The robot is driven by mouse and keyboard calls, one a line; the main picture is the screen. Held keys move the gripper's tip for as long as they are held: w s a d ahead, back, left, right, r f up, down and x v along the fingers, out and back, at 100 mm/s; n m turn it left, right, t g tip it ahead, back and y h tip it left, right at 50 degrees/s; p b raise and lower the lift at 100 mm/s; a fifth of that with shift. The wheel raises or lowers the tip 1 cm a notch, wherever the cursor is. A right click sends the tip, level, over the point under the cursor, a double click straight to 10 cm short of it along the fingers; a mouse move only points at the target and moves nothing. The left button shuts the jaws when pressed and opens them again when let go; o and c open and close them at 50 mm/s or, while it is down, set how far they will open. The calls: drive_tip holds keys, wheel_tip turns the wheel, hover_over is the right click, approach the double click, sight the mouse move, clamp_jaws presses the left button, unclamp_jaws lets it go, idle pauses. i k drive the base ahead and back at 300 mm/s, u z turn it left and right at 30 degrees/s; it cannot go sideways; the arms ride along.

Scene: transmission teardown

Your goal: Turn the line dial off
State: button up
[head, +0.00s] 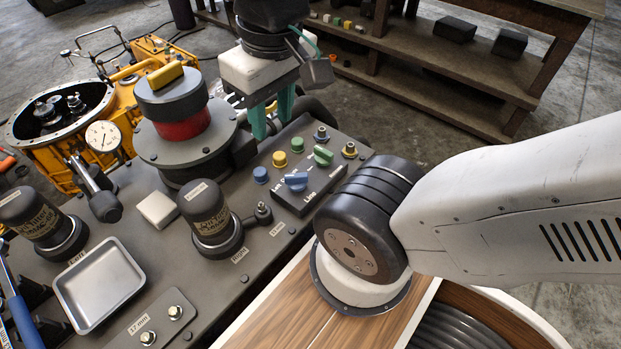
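The line dial is a blue bar-shaped knob (296,181) on a dark raised block at the right end of the dark panel, with "Line" lettered beside it. Its bar lies roughly left to right in the picture; the setting marks are too small to read. The fingertips are partly unclear against the dark panel.
A red and black cylinder (182,115) stands left of my gripper. A black canister (211,220), metal tray (98,285) and yellow transmission housing (60,160) are further left.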

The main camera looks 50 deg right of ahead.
sight(296, 182)
drive_tip(key=z, duration=0.05)
drive_tip(key=k, duration=0.5)
drive_tip(key=u, duration=0.75)
drive_tip(key=k, duration=0.65)
drive_tip(key=z, duration=0.7)
drive_tip(key=i, duration=0.35)
